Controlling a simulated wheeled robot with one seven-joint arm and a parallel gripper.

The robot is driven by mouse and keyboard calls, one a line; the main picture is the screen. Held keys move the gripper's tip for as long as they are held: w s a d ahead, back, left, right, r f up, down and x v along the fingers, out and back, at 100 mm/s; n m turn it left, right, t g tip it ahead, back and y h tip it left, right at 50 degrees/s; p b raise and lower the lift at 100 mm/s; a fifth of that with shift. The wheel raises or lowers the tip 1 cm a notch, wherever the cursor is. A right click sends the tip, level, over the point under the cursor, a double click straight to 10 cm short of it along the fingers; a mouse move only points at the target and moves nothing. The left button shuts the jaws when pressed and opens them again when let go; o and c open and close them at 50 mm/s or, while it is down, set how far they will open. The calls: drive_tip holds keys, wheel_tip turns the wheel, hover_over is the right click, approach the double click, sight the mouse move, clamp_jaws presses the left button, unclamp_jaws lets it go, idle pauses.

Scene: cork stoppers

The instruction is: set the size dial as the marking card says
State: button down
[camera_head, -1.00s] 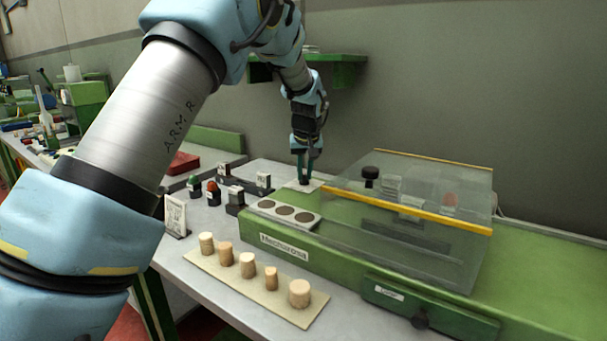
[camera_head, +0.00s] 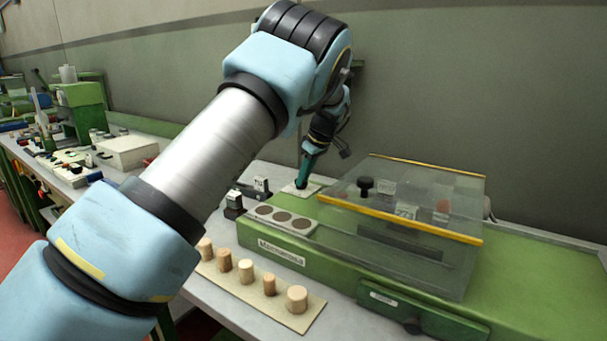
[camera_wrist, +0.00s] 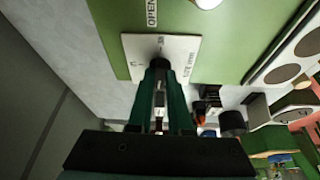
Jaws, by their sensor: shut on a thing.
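The size dial sits on a white square plate (camera_head: 311,190) at the back left of the green machine (camera_head: 275,243). The plate also shows in the wrist view (camera_wrist: 131,46), with small dark lettering that I cannot read in full. My gripper (camera_head: 301,182) is at the plate; in the wrist view its green fingers (camera_wrist: 160,66) are closed on the dial's knob at the plate's middle. The knob is mostly hidden between the fingers, so I cannot tell its setting. The marking card is hidden behind my arm in the head view.
A clear cover with yellow edges (camera_head: 400,219) stands right of the dial over stamps and a black knob. A strip with three dark round pads (camera_head: 316,224) lies in front. Several corks stand on a beige board (camera_head: 290,316). A white label reading OPEN (camera_wrist: 151,12) is near the plate.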

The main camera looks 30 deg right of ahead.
drive_tip(key=shift+n, duration=0.5)
drive_tip(key=c, duration=0.8)
unclamp_jaws()
drive_tip(key=shift+c, duration=0.2)
drive_tip(key=b+v, duration=0.2)
drive_tip(key=v, duration=0.8)
drive_tip(key=shift+d+r, duration=0.25)
drive_tip(key=shift+r, duration=0.15)
